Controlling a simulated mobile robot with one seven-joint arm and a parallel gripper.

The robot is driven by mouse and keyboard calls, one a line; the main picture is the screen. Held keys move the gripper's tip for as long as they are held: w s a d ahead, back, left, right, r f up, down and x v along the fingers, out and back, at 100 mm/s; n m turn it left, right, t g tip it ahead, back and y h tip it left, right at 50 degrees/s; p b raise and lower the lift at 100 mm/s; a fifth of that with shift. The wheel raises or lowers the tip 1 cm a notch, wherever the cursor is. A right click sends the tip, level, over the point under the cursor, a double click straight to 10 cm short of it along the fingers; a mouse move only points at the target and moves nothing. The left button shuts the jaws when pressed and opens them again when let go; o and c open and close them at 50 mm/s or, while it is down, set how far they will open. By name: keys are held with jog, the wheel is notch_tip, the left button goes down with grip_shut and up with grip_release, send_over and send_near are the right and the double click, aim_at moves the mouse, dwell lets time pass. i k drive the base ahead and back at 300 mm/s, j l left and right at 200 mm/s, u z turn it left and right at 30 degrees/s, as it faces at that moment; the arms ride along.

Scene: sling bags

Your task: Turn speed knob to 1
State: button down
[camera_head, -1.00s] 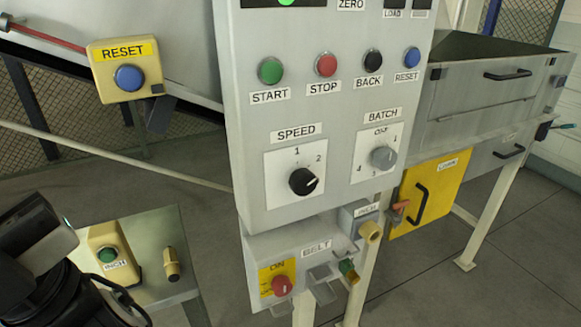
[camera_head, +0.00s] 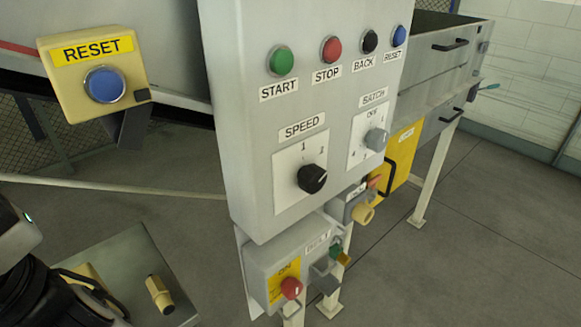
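The speed knob (camera_head: 312,178) is a round black knob with a white pointer line, on a white plate under the SPEED label (camera_head: 303,128) on the grey control panel (camera_head: 250,185). The numbers 1 and 2 are printed above it. Its pointer line aims to the right and slightly up, not at the 1. My arm, dark and bulky, shows at the lower left edge, well apart from the knob. My gripper's fingertips cannot be made out.
A grey batch knob (camera_head: 376,139) is right of the speed knob. START (camera_head: 281,61), STOP (camera_head: 330,49), BACK and RESET buttons line the panel above. A belt box with a red knob (camera_head: 291,288) is below. A yellow RESET box (camera_head: 100,80) juts out at upper left.

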aim_at(311, 178)
jog(key=k+j+z, duration=0.1)
jog(key=z, duration=0.35)
jog(key=k+j+z, duration=0.1)
jog(key=z, duration=0.35)
jog(key=k+j+z, duration=0.15)
jog(key=z, duration=0.3)
